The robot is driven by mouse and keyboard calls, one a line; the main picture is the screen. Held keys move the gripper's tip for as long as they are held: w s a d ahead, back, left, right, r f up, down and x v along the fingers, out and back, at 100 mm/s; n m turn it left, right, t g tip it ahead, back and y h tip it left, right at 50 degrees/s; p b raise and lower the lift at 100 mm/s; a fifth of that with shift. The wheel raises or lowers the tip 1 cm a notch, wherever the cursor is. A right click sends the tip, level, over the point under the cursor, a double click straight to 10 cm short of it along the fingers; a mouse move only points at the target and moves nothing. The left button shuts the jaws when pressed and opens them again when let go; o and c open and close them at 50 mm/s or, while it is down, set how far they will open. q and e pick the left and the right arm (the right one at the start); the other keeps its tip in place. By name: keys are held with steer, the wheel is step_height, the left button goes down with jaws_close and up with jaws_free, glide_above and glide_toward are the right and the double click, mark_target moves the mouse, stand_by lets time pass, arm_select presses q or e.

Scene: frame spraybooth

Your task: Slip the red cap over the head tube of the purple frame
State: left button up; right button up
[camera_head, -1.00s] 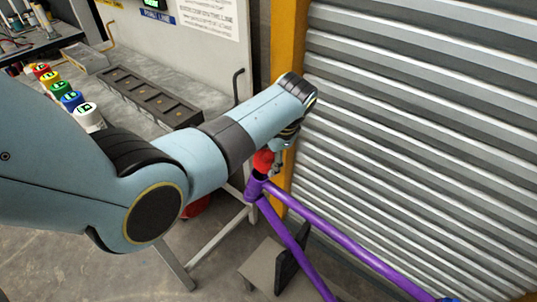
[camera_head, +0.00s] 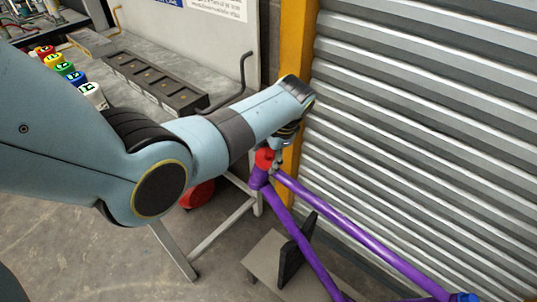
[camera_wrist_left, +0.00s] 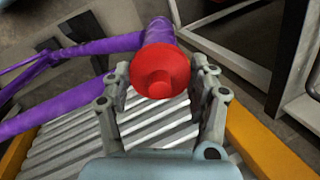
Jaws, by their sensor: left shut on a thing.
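The red cap (camera_head: 264,158) is held in my left gripper (camera_head: 277,154), which points down at the end of the left arm. In the left wrist view the cap (camera_wrist_left: 160,72) sits between the two fingers, its rounded knob toward the camera. The purple frame (camera_head: 350,235) slopes away to the lower right. The upper end of its head tube (camera_head: 258,179) is right below the cap, and the two appear to meet. In the left wrist view the head tube (camera_wrist_left: 158,32) shows behind the cap. The cap hides the tube's mouth, so how far it is over cannot be told.
A ribbed metal shutter (camera_head: 420,130) and a yellow post (camera_head: 297,50) stand close behind the gripper. A grey bench with a dark slotted tray (camera_head: 150,83) and several coloured-lid jars (camera_head: 70,75) is at the left. A dark upright plate (camera_head: 297,250) stands below the frame.

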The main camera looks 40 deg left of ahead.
arm_select(q)
steer(key=shift+s+a+f, duration=0.1)
steer(key=shift+f, duration=0.15)
stand_by(0.3)
steer(key=o, duration=0.9)
steer(key=shift+r, duration=0.2)
steer(key=v, duration=1.1)
steer(key=shift+r, duration=0.35)
